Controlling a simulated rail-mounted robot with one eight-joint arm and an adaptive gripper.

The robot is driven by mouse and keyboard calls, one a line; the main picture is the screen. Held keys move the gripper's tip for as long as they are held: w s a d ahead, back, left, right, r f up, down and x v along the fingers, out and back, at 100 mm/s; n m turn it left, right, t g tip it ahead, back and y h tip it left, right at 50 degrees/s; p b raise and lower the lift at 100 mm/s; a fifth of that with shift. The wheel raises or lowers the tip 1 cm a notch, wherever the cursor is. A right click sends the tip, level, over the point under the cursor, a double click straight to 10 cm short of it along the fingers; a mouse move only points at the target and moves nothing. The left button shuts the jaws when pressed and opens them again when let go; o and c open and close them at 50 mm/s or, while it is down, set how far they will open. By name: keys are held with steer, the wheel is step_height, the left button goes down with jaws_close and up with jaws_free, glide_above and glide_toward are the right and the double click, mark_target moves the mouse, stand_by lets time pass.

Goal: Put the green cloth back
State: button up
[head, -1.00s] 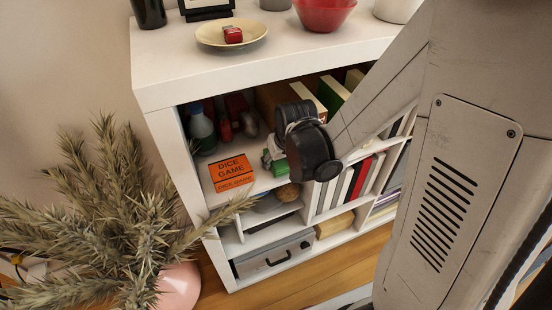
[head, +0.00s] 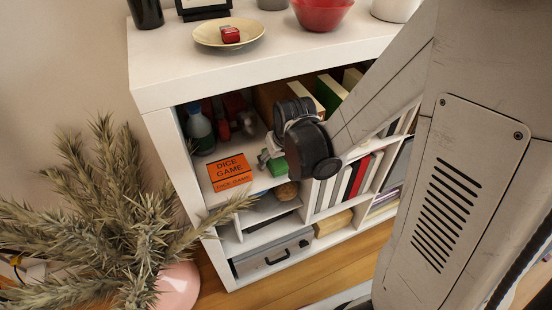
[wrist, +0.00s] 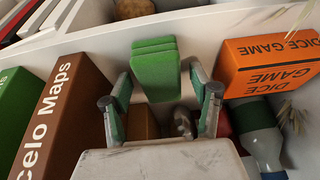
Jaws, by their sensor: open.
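The green cloth (wrist: 155,68) is a folded, layered block on the white shelf, near its front edge in the wrist view. In the head view the cloth (head: 276,166) shows partly, below my wrist and beside the orange box. My gripper (wrist: 160,97) is open, with one finger on each side of the cloth's near end. Gaps show between the fingers and the cloth, so it is not held. In the head view my gripper (head: 266,155) reaches into the upper compartment, partly hidden by my dark wrist.
An orange Dice Game box (wrist: 272,65) and a bottle (wrist: 260,135) stand to one side in the wrist view, the brown Celo Maps book (wrist: 68,115) to the other. A brown ball (head: 287,191) sits below. A spiky plant (head: 110,215) stands left of the shelf.

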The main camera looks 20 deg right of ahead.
steer(key=s+r+t+p, duration=0.1)
steer(key=s+r, duration=0.7)
steer(key=r, duration=0.3)
steer(key=s+r+t+p, duration=0.1)
steer(key=s+r+p, duration=0.1)
steer(key=s+r, duration=0.5)
steer(key=shift+s+r+m+t, duration=0.3)
steer(key=shift+s+r+m, duration=0.1)
steer(key=shift+r, duration=1.45)
